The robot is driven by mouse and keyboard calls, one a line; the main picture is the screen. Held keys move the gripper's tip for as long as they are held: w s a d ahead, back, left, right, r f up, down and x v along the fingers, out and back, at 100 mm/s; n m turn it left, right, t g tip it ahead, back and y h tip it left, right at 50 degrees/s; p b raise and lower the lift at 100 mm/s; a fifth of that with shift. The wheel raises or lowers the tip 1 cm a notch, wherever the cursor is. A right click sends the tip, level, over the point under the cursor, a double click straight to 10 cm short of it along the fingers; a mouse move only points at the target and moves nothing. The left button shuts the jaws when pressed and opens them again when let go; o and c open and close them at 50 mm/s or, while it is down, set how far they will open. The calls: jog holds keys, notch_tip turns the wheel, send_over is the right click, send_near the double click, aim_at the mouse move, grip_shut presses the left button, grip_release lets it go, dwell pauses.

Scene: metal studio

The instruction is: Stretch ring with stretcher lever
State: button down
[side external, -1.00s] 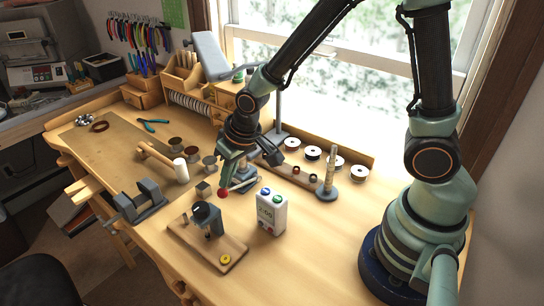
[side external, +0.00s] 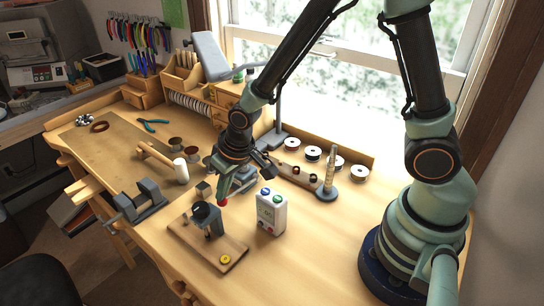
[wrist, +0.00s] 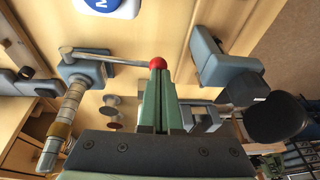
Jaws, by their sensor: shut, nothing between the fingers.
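The ring stretcher is a blue-grey block (wrist: 82,68) with a thin metal lever (wrist: 118,60) ending in a red ball knob (wrist: 158,62). In the wrist view a post with several bands (wrist: 68,112) seems to rise from this block; I cannot tell which band is the ring. My gripper (wrist: 158,74) is shut and empty, its green fingertips right at the knob; I cannot tell if they touch. In the side view my gripper (side external: 219,188) hangs over the red knob (side external: 222,201), and my arm hides much of the stretcher.
A white box with buttons (side external: 271,213) stands close to the right. A device on a wooden board (side external: 225,243) is in front, and a vise (side external: 145,197) and mallet (side external: 180,172) lie left. A round-based mandrel (side external: 329,194) stands right. The front right bench is clear.

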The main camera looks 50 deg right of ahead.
jog(key=a+v, duration=0.1)
jog(key=v, duration=1.2)
jog(key=shift+w+r, duration=0.25)
jog(key=shift+w, duration=0.05)
jog(key=c, duration=1.1)
grip_release()
jog(key=shift+s+r, duration=0.1)
jog(key=shift+r, duration=0.05)
jog(key=shift+o, duration=0.8)
jog(key=shift+d+m, duration=0.1)
jog(key=shift+m, duration=0.2)
jog(key=m+g, duration=0.1)
jog(key=m, duration=1.7)
send_near(228, 197)
jog(key=shift+h, duration=0.3)
jog(key=x, duration=0.8)
jog(key=shift+a+f, duration=0.3)
jog(key=shift+f, duration=0.05)
